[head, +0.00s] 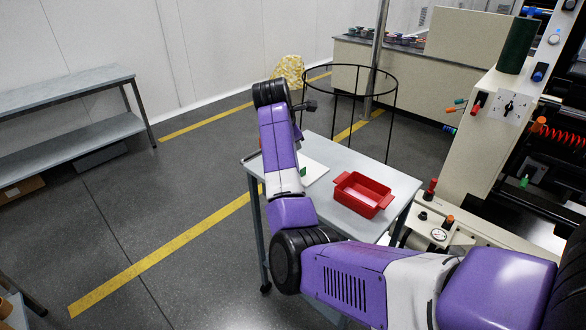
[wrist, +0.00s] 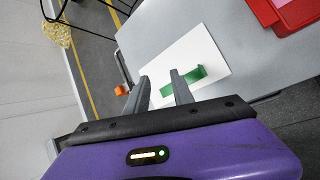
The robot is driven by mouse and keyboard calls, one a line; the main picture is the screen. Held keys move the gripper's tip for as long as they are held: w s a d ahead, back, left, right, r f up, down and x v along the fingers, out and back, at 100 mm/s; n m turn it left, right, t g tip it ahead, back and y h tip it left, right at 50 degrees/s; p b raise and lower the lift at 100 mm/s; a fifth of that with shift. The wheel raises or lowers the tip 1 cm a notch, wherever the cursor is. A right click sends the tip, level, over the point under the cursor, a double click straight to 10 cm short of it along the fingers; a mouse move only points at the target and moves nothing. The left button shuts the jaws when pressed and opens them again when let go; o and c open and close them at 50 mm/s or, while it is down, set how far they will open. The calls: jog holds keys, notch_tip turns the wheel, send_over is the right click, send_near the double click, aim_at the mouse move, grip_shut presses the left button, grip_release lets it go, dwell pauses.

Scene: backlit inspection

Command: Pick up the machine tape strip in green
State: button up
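The green tape strip (wrist: 195,74) lies on a white sheet (wrist: 205,48) on the grey table in the wrist view. It looks bent or curled, and the right finger covers part of it. In the head view only a small green piece (head: 303,171) shows beside my purple arm. My gripper (wrist: 160,77) has its two fingers apart with nothing held between them. The right finger overlaps the strip in the picture; I cannot tell whether they touch. My arm hides the gripper in the head view.
A red tray (head: 363,193) stands on the table (head: 332,150) to the right of the sheet. An orange object (wrist: 121,90) is by the left finger. A black wire hoop stand (head: 391,110) is behind the table, and a cream machine (head: 455,165) stands at right.

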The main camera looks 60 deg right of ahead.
jog(key=s+a+f+n+g+y, duration=0.2)
jog(key=s+a+n+g+y, duration=0.1)
jog(key=s+a+n, duration=0.1)
jog(key=x, duration=0.4)
jog(key=w+x, duration=0.1)
jog(key=x, duration=0.2)
jog(key=shift+d, duration=0.25)
jog(key=shift+c, duration=0.2)
grip_shut()
